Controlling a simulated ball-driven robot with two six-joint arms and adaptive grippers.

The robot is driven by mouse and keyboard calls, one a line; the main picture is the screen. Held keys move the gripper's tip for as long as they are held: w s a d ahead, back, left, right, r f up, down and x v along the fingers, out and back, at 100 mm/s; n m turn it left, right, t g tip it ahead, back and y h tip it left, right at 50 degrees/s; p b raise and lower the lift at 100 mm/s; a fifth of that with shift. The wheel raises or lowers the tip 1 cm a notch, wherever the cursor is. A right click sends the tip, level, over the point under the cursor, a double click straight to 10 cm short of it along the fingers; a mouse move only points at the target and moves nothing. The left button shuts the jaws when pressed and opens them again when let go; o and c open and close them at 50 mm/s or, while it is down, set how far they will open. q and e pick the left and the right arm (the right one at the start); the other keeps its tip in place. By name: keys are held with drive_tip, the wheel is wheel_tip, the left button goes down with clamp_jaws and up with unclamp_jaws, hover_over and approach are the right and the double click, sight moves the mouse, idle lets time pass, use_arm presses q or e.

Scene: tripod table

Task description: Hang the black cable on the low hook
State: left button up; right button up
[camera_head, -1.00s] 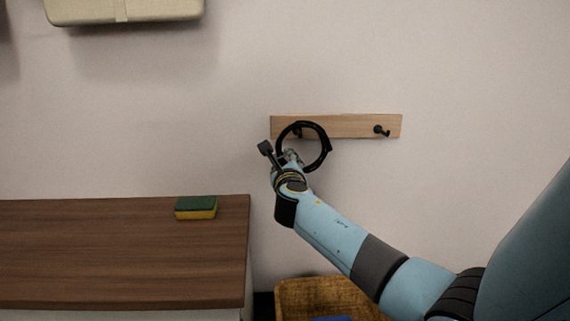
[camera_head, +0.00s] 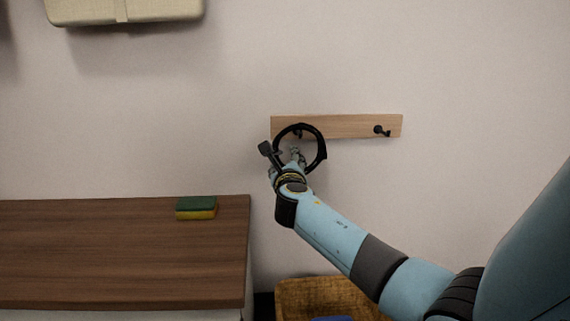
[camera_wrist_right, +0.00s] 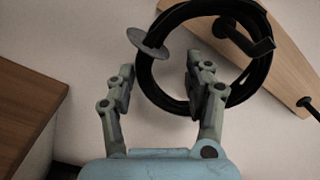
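The black cable (camera_head: 322,160) is a coiled ring at the left end of the wooden hook rail. The rail's left hook (camera_head: 298,132) shows inside the top of the ring. In the right wrist view the cable (camera_wrist_right: 147,80) circles the black hook (camera_wrist_right: 243,38), whose tip crosses in front of the coil, so it appears to hang there. My right gripper (camera_head: 281,158) is at the ring's lower left. In the wrist view its fingers (camera_wrist_right: 162,85) are spread apart, with the right finger overlapping the coil; contact is unclear. My left gripper is out of view.
The wooden rail (camera_head: 345,126) has another black hook (camera_head: 381,130) at right. A grey disc (camera_wrist_right: 148,43) shows beside the coil. A sponge (camera_head: 196,208) lies on the brown tabletop (camera_head: 110,250). A wicker basket (camera_head: 300,298) stands below.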

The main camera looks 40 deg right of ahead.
drive_tip(key=v, duration=1.2)
